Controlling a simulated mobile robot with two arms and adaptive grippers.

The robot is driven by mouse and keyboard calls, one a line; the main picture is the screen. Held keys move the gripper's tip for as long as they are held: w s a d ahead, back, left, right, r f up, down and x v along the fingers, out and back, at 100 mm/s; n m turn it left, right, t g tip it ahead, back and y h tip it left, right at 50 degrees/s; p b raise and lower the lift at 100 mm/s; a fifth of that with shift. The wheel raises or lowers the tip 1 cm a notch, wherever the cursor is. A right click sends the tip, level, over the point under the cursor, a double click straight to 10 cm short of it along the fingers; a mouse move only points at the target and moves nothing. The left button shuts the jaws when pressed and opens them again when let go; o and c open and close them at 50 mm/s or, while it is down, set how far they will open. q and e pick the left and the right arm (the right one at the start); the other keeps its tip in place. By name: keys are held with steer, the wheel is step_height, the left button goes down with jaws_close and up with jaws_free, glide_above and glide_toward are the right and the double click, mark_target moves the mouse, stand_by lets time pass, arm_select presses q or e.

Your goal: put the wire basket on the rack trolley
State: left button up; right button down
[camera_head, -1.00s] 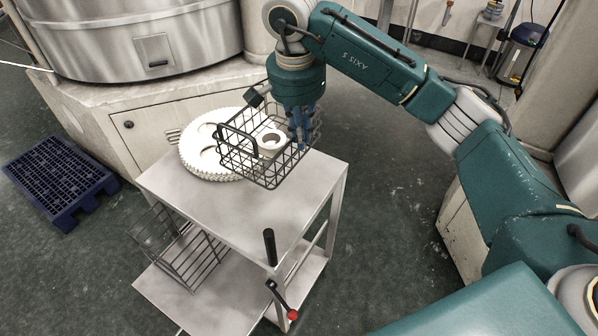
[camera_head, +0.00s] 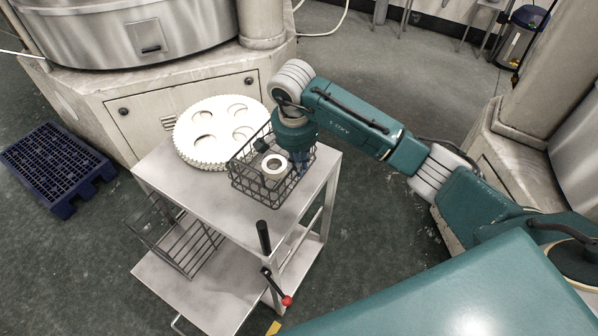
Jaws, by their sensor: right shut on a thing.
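The wire basket (camera_head: 262,193) is a dark mesh basket with a pale ring (camera_head: 274,167) inside. It is over the right part of the top shelf of the rack trolley (camera_head: 185,192), beside a large white toothed disc. I cannot tell whether its bottom touches the shelf. My right gripper (camera_head: 301,168) points down at the basket's right side and is shut on it; the fingertips are partly hidden by the mesh. My left gripper is not in view.
The white toothed disc (camera_head: 212,150) takes up the back left of the trolley top. A lever with a red knob (camera_head: 287,301) stands at the trolley's front. A wire rack (camera_head: 175,238) is on the lower shelf. A blue pallet (camera_head: 58,168) lies on the floor at left.

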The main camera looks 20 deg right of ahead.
mark_target(299, 179)
steer(key=shift+w+f+p, duration=0.1)
steer(key=shift+f+p, duration=0.45)
steer(key=shift+f, duration=1.7)
steer(key=shift+f, duration=0.1)
steer(key=shift+f, duration=0.1)
steer(key=c, duration=1.8)
jaws_free()
steer(key=shift+c, duration=0.2)
